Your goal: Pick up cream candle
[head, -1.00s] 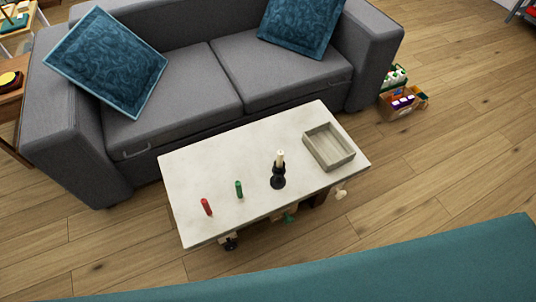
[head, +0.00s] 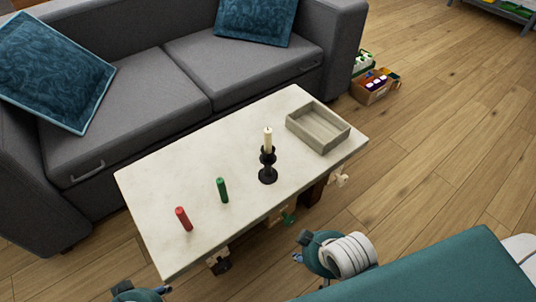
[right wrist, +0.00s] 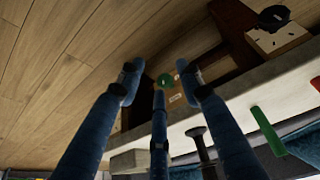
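The cream candle (head: 268,140) stands upright in a black candle holder (head: 267,173) on the pale coffee table (head: 150,178). My right gripper is low beyond the table's near edge, apart from the candle. In the right wrist view its blue fingers (right wrist: 160,85) are spread with nothing between them. That view shows the black holder (right wrist: 198,138) partly behind a finger; I cannot make out the cream candle there. My left gripper (head: 142,292) is partly cut off at the bottom left of the head view, and its fingers are unclear.
An empty grey tray (head: 337,142) sits at the table's right end. A grey sofa (head: 150,90) stands behind. A teal surface (head: 430,272) fills the lower right. Floor (head: 450,130) is clear at right.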

